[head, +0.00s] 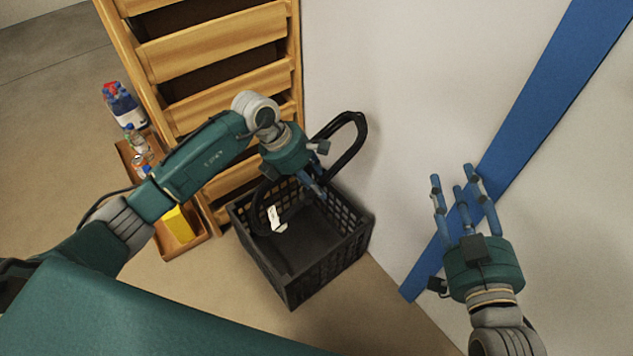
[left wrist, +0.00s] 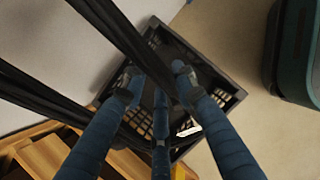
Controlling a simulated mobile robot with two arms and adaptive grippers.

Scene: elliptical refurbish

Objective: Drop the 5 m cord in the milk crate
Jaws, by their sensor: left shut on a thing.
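The 5 m cord (head: 361,135) is a black coil with a white tag (head: 273,218). My left gripper (head: 311,186) is shut on it above the milk crate. One loop sticks up to the right of the gripper, and the tagged part hangs down over the crate opening. The black milk crate (head: 330,267) stands on the floor with lattice walls and an open top. In the left wrist view, thick black strands of the cord (left wrist: 116,32) cross the fingers (left wrist: 158,84), with the crate (left wrist: 232,98) below. My right gripper (head: 455,180) has its fingers spread and is empty.
A wooden shelf rack (head: 215,46) stands behind the crate at left. A wooden tray (head: 196,246) with bottles (head: 124,108) and a yellow item (head: 179,224) lies beside it. A white wall with a blue stripe (head: 540,90) is at right.

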